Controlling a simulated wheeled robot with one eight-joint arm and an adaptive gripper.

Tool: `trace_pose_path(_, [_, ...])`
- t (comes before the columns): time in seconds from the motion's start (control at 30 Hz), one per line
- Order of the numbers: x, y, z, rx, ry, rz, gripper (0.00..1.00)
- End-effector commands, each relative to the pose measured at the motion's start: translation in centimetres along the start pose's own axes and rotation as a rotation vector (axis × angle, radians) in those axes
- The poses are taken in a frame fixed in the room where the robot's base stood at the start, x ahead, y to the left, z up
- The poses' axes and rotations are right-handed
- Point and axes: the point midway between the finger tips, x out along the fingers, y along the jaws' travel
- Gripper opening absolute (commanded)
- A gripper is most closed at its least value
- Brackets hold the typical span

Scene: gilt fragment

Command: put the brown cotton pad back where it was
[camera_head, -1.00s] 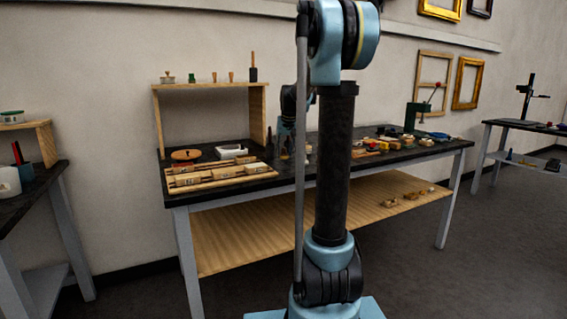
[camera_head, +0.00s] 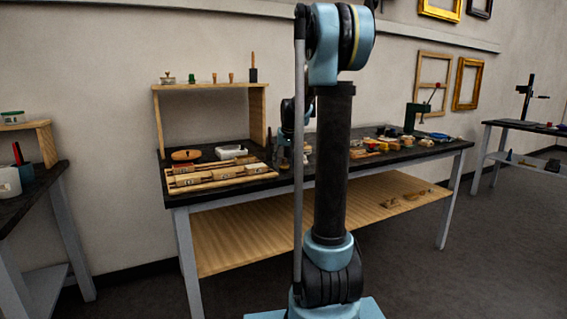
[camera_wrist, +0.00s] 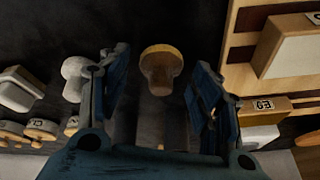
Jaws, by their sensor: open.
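In the wrist view my gripper (camera_wrist: 158,68) is open, one dark blue finger on each side. A similar white pad (camera_wrist: 74,72) is just left of the left finger. In the head view my arm reaches to the dark workbench (camera_head: 345,165), and its column hides the gripper and pad.
In the wrist view a wooden rack (camera_wrist: 240,75) with labelled blocks is close on the right. Several round labelled pieces (camera_wrist: 40,128) and a pale block (camera_wrist: 18,88) are on the left. In the head view a wooden shelf (camera_head: 208,87) stands behind the rack.

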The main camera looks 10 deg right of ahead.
Motion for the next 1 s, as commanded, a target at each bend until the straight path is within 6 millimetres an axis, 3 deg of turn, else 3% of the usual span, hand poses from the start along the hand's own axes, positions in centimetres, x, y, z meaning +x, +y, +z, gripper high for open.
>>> trace_pose_path(0.27, [-1.4,0.0,0.0,0.000,0.000,0.000,0.58])
trace_pose_path(0.7, [-9.3,-0.2,0.1,-0.002,0.000,-0.001,0.58])
trace_pose_path(1.0, [-11.9,-0.2,0.0,-0.002,0.000,-0.001,0.58])
